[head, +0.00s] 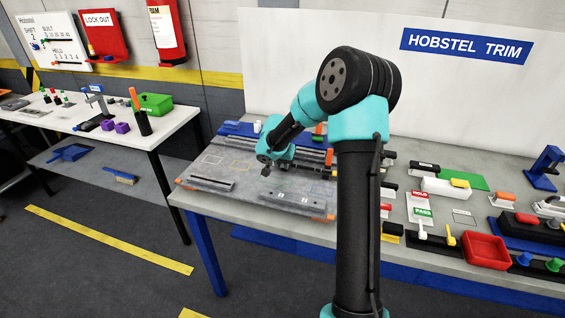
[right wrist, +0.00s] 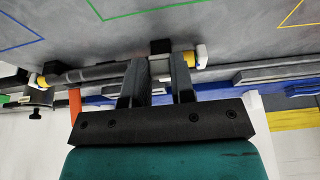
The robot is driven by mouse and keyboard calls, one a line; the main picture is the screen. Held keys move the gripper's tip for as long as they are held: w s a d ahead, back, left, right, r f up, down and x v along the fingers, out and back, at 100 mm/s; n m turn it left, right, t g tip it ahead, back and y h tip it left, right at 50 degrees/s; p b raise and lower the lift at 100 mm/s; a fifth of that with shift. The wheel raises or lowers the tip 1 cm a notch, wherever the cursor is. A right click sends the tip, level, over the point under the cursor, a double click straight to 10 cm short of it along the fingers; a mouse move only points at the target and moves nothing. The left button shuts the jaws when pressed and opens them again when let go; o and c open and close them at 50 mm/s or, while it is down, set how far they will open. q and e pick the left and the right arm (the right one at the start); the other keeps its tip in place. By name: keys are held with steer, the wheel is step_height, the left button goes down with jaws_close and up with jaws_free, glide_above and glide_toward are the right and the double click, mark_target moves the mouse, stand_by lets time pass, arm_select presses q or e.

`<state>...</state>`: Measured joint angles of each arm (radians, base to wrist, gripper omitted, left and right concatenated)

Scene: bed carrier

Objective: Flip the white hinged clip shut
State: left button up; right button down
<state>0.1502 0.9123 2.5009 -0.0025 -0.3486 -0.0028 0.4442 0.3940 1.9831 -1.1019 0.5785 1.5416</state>
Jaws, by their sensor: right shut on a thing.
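My right gripper (right wrist: 160,78) reaches down to the grey bench. In the right wrist view its fingers are closed around the middle of a grey bar (right wrist: 100,72) with yellow bands near its ends. A light grey patch of the bar shows between the fingers, with a small black block beyond it. A small white piece (right wrist: 202,55) sits at the bar's right end, and another white piece (right wrist: 33,79) at its left end. I cannot tell whether either is the hinged clip, or how it stands. In the head view the gripper (head: 267,168) is small and partly hidden. My left gripper is out of view.
A red tray (head: 486,250), a green mat (head: 478,182) and several small parts crowd the bench's right side. My own right arm covers the middle of the head view.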

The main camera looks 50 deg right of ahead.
stand_by(0.3)
steer(key=c, duration=1)
jaws_free()
steer(key=shift+o, duration=0.2)
steer(key=v, duration=1.7)
steer(key=shift+r, duration=0.2)
steer(key=shift+a, duration=0.1)
